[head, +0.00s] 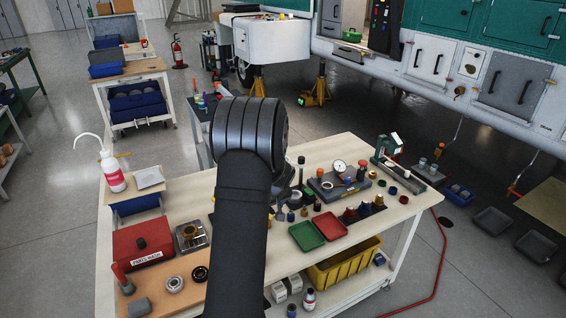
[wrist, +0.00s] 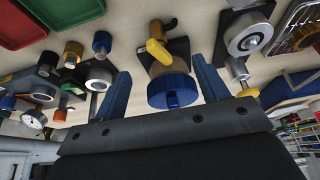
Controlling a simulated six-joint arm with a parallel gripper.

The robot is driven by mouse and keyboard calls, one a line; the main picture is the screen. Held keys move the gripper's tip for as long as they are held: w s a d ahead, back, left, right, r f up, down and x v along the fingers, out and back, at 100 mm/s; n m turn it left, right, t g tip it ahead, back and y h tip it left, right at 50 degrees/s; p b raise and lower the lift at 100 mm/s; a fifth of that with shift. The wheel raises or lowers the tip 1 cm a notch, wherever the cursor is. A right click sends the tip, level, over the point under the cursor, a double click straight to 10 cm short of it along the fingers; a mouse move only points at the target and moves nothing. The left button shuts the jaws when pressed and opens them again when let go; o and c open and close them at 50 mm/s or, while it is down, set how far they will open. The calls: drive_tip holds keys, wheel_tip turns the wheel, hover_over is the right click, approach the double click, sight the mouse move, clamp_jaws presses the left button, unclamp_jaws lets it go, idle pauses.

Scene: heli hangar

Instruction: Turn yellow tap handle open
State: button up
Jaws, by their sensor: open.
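The yellow tap handle (wrist: 158,53) shows in the wrist view, on a brass-coloured fitting with a dark base plate (wrist: 178,47). A ribbed blue round cap (wrist: 172,92) is at the near end of this fitting. My gripper (wrist: 160,67) is open, with one blue finger on each side of the tap. No contact with the handle is visible, and I cannot tell the depth between them. In the head view my arm covers this part of the workbench, and I cannot make out the tap there.
The workbench (head: 330,262) is crowded. A green tray (head: 306,236) and a red tray (head: 329,226) lie right of my arm. A red box (head: 143,243) and a white bottle (head: 112,172) are at left. In the wrist view, metal fittings (wrist: 247,36) stand close beside the tap.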

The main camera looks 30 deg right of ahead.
drive_tip(key=v, duration=2.5)
drive_tip(key=shift+r, duration=0.45)
drive_tip(key=shift+w, duration=0.15)
drive_tip(key=shift+f, duration=0.1)
drive_tip(key=c, duration=0.3)
wheel_tip(320, 180, down, 10)
drive_tip(key=m+y, duration=0.2)
drive_tip(key=m, duration=0.1)
drive_tip(key=m+y, duration=0.2)
drive_tip(key=m, duration=0.1)
drive_tip(key=shift+r, duration=0.25)
drive_tip(key=c, duration=0.4)
drive_tip(key=s+d+f+m+t+y, duration=0.1)
drive_tip(key=d+f+m+t, duration=0.1)
drive_tip(key=f+m+t, duration=0.2)
drive_tip(key=s+d+f+m+t+y, duration=0.1)
drive_tip(key=f+m+t, duration=0.3)
drive_tip(key=f+m, duration=0.5)
drive_tip(key=s+d+f+m+t, duration=0.2)
drive_tip(key=f+m, duration=0.4)
drive_tip(key=m, duration=0.6)
drive_tip(key=shift+d+f+t+y, duration=0.2)
drive_tip(key=shift+d+t, duration=0.15)
drive_tip(key=shift+t, duration=0.15)
drive_tip(key=shift+d+f+t+y, duration=0.2)
drive_tip(key=shift+d+t, duration=0.15)
drive_tip(key=shift+t, duration=0.15)
drive_tip(key=shift+m, duration=0.3)
drive_tip(key=x, duration=1.7)
drive_tip(key=shift+w+r, duration=0.1)
